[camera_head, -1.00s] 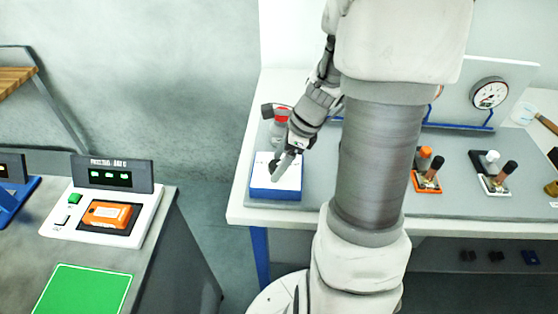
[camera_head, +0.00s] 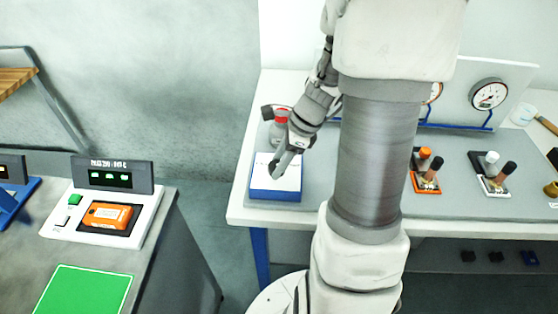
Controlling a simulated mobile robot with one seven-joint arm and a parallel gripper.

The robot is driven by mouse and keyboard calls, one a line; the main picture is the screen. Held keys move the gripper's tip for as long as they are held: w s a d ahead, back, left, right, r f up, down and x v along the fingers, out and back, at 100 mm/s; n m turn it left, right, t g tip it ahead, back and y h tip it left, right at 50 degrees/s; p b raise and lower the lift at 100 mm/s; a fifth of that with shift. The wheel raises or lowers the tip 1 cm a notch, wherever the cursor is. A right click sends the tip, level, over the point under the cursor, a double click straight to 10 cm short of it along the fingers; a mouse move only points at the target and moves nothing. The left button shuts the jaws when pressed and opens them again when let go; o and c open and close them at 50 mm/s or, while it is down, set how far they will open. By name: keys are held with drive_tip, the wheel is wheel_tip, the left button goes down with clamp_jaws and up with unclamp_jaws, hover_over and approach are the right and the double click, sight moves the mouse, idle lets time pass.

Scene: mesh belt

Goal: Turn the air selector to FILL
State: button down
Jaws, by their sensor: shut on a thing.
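The air selector looks to be the blue box with a white top (camera_head: 276,180) on the grey panel, left of my arm. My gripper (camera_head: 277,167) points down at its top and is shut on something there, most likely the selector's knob. The fingers and wrist cover the knob, so its pointing direction and any FILL label cannot be read.
Right of my arm are an orange valve block (camera_head: 426,183), a white valve block (camera_head: 495,184) and a gauge (camera_head: 489,94). A side bench with an orange device (camera_head: 108,215) is at the left.

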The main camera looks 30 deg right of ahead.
drive_tip(key=n, duration=0.2)
drive_tip(key=n+g+p, duration=0.1)
drive_tip(key=n, duration=0.1)
drive_tip(key=shift+w+r+g, duration=0.1)
drive_tip(key=shift+w+g, duration=0.05)
drive_tip(key=shift+g, duration=0.15)
drive_tip(key=n+g, duration=0.1)
drive_tip(key=n, duration=0.1)
drive_tip(key=n+p, duration=0.1)
drive_tip(key=n, duration=0.1)
drive_tip(key=shift+w+n+g, duration=0.15)
drive_tip(key=shift+n+g, duration=0.15)
drive_tip(key=shift+g, duration=0.1)
drive_tip(key=n, duration=0.2)
drive_tip(key=n+g+p, duration=0.1)
drive_tip(key=n, duration=0.1)
drive_tip(key=shift+w+g, duration=0.1)
drive_tip(key=shift+g, duration=0.2)
drive_tip(key=shift+a+n+g+h+p, duration=0.1)
drive_tip(key=shift+n+g+h+p, duration=0.4)
drive_tip(key=shift+n, duration=1.8)
drive_tip(key=shift+h, duration=0.3)
drive_tip(key=shift+c, duration=1.4)
unclamp_jaws()
